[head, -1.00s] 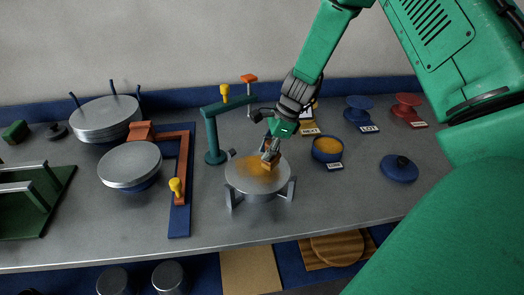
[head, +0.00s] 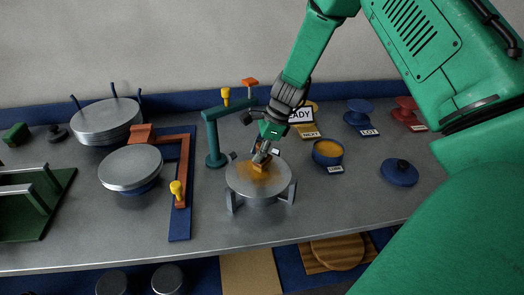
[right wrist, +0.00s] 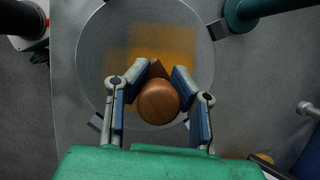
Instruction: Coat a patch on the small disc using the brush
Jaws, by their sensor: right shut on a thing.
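The small disc (head: 276,182) is a round grey plate lying flat on a stand with several legs. An orange-brown coated patch (head: 246,174) covers part of its top, and the patch (right wrist: 165,42) also shows on the disc (right wrist: 94,62) in the right wrist view. My right gripper (head: 263,153) is above the disc, shut on the brush (head: 260,166). In the right wrist view the round wooden brush handle (right wrist: 158,102) sits between the fingers (right wrist: 156,80). The brush end is at the patch; the exact contact is hidden. My left gripper is not in view.
A blue bowl of orange glaze (head: 328,149) stands right of the disc. A teal post with an arm (head: 214,135) stands close behind left. Stacked grey discs (head: 106,119) and another grey disc (head: 130,166) are left. A blue lidded item (head: 399,172) lies right.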

